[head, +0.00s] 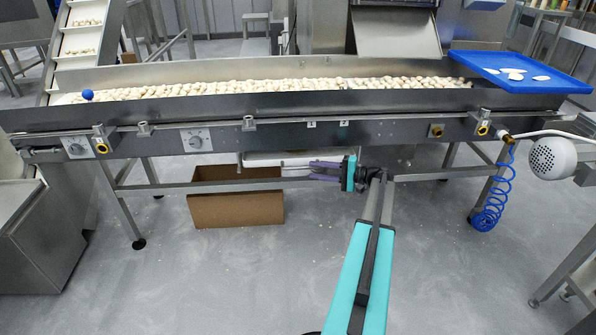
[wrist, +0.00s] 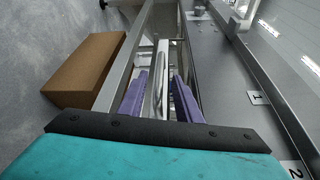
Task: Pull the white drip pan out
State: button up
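The white drip pan (head: 262,160) sits under the conveyor, with its front edge showing below the steel frame. In the wrist view, the pan's pale front (wrist: 163,50) and a grey bar-like handle (wrist: 158,92) show between my fingers. My gripper (head: 312,170) is in front of the right part of the pan, its purple fingers pointing left. In the wrist view, my gripper (wrist: 159,76) is open, with one finger on each side of the handle and gaps visible. Most of the pan is hidden under the conveyor.
A brown cardboard box (head: 238,209) stands on the floor below and left of the pan. A steel frame rail (head: 210,184) runs low across the conveyor legs. Filled pasta (head: 270,86) covers the belt. A blue tray (head: 530,82) and coiled blue hose (head: 492,195) are at right. The front floor is clear.

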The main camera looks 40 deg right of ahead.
aim_at(298, 168)
jog(key=shift+b+x, duration=1)
jog(key=shift+x, duration=2.9)
jog(key=shift+c, duration=0.4)
grip_shut()
